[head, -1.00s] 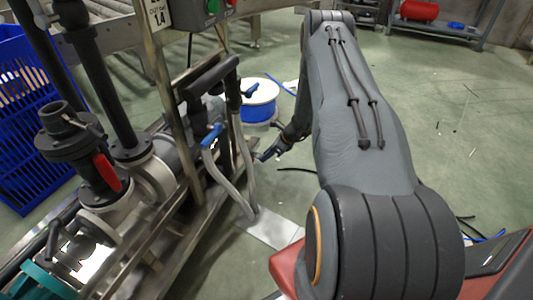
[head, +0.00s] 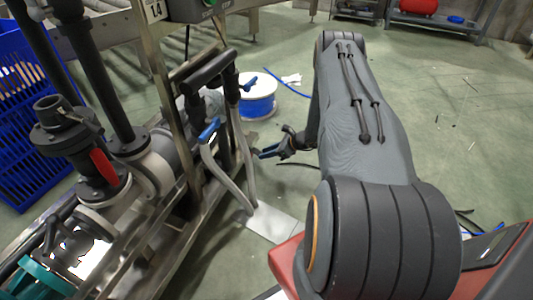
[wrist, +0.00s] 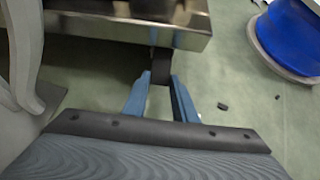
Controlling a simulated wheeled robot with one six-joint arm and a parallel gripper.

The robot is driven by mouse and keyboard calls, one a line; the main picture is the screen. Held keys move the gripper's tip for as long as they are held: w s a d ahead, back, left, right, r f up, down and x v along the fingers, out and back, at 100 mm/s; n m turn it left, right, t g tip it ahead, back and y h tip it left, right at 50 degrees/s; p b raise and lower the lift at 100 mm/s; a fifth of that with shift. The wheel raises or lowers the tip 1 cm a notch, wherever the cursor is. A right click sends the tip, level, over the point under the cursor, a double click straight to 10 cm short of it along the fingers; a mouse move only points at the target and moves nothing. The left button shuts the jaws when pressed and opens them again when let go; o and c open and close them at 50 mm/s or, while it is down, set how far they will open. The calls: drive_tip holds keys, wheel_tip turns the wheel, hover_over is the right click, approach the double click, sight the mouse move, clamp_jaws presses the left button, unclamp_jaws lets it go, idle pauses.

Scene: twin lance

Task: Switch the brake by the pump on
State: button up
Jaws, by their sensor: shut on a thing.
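The pump (head: 160,160) with its grey pipework stands on a steel frame (head: 205,208) at the left of the head view. My gripper (head: 262,153) is low, just right of that frame. In the wrist view, the two blue fingers of my gripper (wrist: 160,92) are on either side of a narrow dark tab (wrist: 160,66) below a steel rail (wrist: 130,27), and are shut on it. The tab may be the brake; its shape is mostly hidden, and I cannot tell whether it is on or off.
A white-and-blue spool (head: 257,100) stands behind my gripper and also shows in the wrist view (wrist: 295,35). Two hoses with blue-handled lances (head: 209,131) hang by the frame over a pale floor plate (head: 270,222). A blue crate (head: 25,120) is at far left. Green floor is open on the right.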

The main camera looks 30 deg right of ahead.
drive_tip(key=o, duration=1)
drive_tip(key=shift+o, duration=0.2)
drive_tip(key=p+v, duration=0.3)
drive_tip(key=v, duration=0.4)
drive_tip(key=shift+s+d+r, duration=0.25)
